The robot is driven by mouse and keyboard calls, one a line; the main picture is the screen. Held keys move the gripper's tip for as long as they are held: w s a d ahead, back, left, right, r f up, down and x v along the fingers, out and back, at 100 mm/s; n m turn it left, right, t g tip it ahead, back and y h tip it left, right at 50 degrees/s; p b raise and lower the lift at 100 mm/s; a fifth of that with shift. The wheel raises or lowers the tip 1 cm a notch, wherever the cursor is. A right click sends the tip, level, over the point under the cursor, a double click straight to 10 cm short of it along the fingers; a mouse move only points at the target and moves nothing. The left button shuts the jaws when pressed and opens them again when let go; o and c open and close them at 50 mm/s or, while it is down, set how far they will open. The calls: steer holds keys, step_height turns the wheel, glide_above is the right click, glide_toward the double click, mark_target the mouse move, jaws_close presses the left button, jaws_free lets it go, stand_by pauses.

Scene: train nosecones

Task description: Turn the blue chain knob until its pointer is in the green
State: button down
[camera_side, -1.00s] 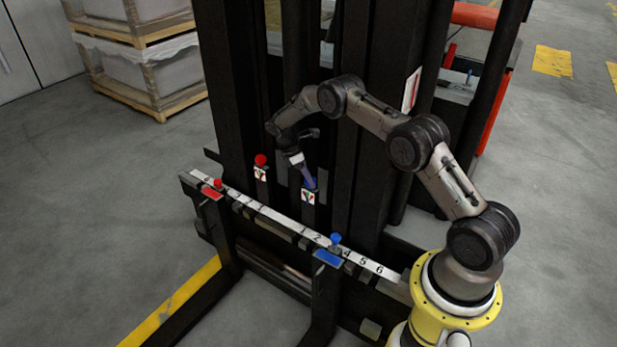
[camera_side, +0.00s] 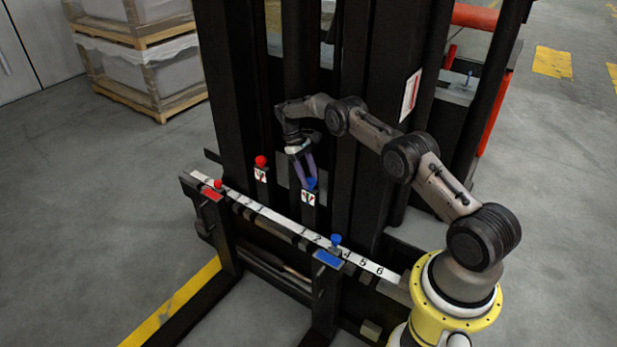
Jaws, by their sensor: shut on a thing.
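The blue chain knob (camera_side: 311,183) sits on top of a short black post in front of the forklift mast. A small white dial plate (camera_side: 308,197) with coloured marks is on the post just below it. The pointer and its place against the green are too small to read. My gripper (camera_side: 309,182) reaches down from above, its two purple fingers on either side of the blue knob, shut on it.
A red knob (camera_side: 261,161) with its own dial stands on a post to the left. A numbered white rail (camera_side: 275,218) runs below, carrying a red-topped pin (camera_side: 217,183) and a blue-topped pin (camera_side: 336,240). Dark mast uprights (camera_side: 228,100) stand close around my arm.

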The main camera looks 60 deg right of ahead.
steer(key=m, duration=0.2)
steer(key=m+y, duration=0.1)
steer(key=m, duration=0.1)
steer(key=shift+d+t+y, duration=0.15)
steer(key=shift+t+y, duration=0.15)
steer(key=shift+m+t+y, duration=0.4)
steer(key=shift+m+y, duration=0.1)
steer(key=shift+m, duration=1.3)
steer(key=shift+c, duration=1.7)
jaws_free()
steer(key=shift+r, duration=0.1)
steer(key=v, duration=0.7)
steer(key=shift+d+r, duration=0.15)
